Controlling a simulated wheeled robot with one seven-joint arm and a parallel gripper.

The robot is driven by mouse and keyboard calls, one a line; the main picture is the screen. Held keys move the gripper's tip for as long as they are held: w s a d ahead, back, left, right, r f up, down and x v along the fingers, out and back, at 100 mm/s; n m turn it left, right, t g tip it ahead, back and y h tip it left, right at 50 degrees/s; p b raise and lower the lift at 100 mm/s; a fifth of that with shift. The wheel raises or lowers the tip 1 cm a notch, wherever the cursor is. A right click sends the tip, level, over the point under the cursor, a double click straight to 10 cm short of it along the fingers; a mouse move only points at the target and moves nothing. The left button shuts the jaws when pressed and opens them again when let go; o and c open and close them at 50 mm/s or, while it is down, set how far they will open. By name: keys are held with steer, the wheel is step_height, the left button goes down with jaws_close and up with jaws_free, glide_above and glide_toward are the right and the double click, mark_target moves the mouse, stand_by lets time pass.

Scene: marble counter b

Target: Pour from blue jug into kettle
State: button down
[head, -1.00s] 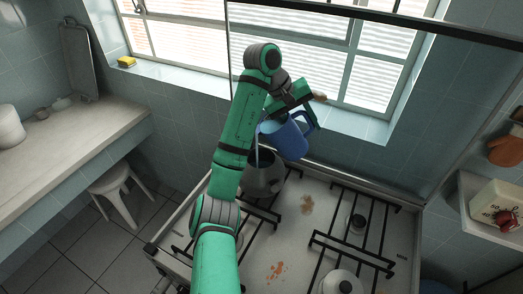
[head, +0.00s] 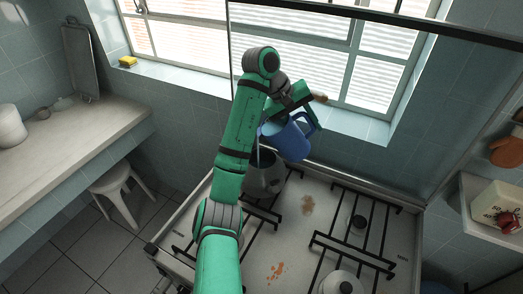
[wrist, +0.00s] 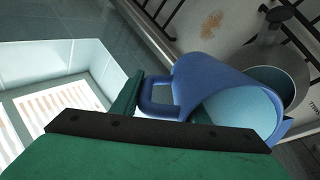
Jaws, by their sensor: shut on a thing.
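The blue jug (head: 291,140) is held above the stove, tilted with its mouth toward the left. A thin pale stream runs down from its lip toward the grey kettle (head: 264,180), which stands on the back left of the stove, partly behind my arm. My gripper (head: 312,118) is shut on the jug's handle. In the wrist view the jug (wrist: 205,75) shows pale blue liquid at its mouth, with the handle by a green finger of my gripper (wrist: 130,98). The open kettle (wrist: 297,75) lies just beyond the jug's mouth.
The stove (head: 330,205) has black grates and brown stains. Another pot-like item (head: 341,282) is at its front. A window (head: 375,75) and tiled sill are close behind the jug. A shelf (head: 480,205) with a scale is at right, a counter (head: 70,150) at left.

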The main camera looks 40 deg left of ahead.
steer(key=shift+s+a, duration=0.1)
stand_by(0.3)
steer(key=shift+f+t+h, duration=0.1)
steer(key=shift+t+h, duration=0.2)
steer(key=shift+t, duration=0.1)
stand_by(1.5)
stand_by(0.5)
steer(key=shift+a, duration=0.1)
stand_by(0.9)
stand_by(0.8)
steer(key=shift+s+r+t+h, duration=0.1)
steer(key=shift+r+t+h, duration=0.1)
steer(key=shift+t+h, duration=0.1)
stand_by(0.9)
